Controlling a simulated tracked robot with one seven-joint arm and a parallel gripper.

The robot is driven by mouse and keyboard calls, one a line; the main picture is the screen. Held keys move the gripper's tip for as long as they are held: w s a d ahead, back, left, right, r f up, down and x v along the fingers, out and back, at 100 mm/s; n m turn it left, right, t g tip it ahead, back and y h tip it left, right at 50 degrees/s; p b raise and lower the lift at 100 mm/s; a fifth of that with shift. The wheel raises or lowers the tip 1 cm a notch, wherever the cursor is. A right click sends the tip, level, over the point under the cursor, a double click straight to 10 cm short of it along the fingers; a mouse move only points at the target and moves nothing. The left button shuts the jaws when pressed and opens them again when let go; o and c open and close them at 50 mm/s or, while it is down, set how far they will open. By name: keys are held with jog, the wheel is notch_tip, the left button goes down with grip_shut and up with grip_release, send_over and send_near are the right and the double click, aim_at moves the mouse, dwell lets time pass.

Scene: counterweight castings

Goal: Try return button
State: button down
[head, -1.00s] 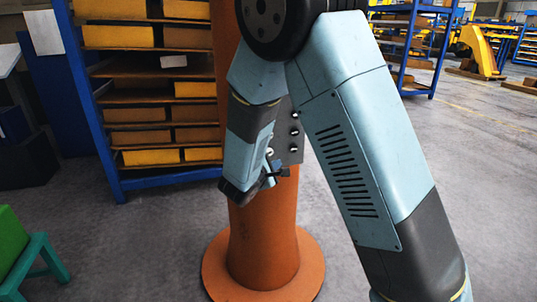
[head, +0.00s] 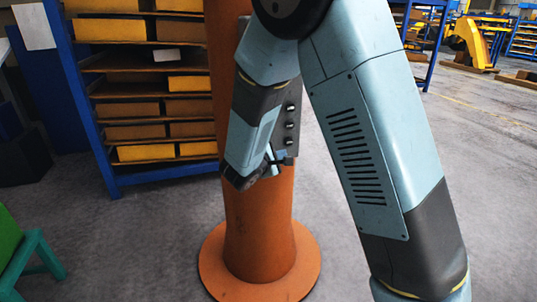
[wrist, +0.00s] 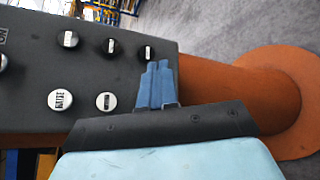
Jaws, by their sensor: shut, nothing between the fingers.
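A larger white button (wrist: 60,100) carries dark lettering too small to read surely. Beside it is a button (wrist: 106,101) with a dark mark, and a row above includes a button (wrist: 146,53). I cannot tell which is the return button. My gripper (wrist: 157,66) is shut and empty, its blue fingertips near the panel's right end, just below that upper-row button; contact is unclear. In the head view the panel (head: 291,135) is edge-on, behind my gripper (head: 273,160).
The panel is on an orange column (head: 252,215) with a wide round base (head: 260,285). A blue rack (head: 85,100) with yellow and brown boxes stands behind left. A green stool (head: 35,265) is at lower left.

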jog(key=s+d+r+m+g, duration=0.45)
jog(key=s+d, duration=0.25)
jog(key=d, duration=0.2)
jog(key=s+d+r+m+g, duration=0.45)
jog(key=s+d+m, duration=0.2)
jog(key=d, duration=0.35)
jog(key=s+r+m+t+y, duration=0.1)
jog(key=s+r+m+y, duration=0.2)
jog(key=s, duration=0.6)
jog(key=s+r+m+t+y, duration=0.1)
jog(key=s+r+m+y, duration=0.2)
jog(key=s+r+y, duration=0.2)
jog(key=shift+s+a, duration=0.45)
jog(key=shift+s, duration=1.4)
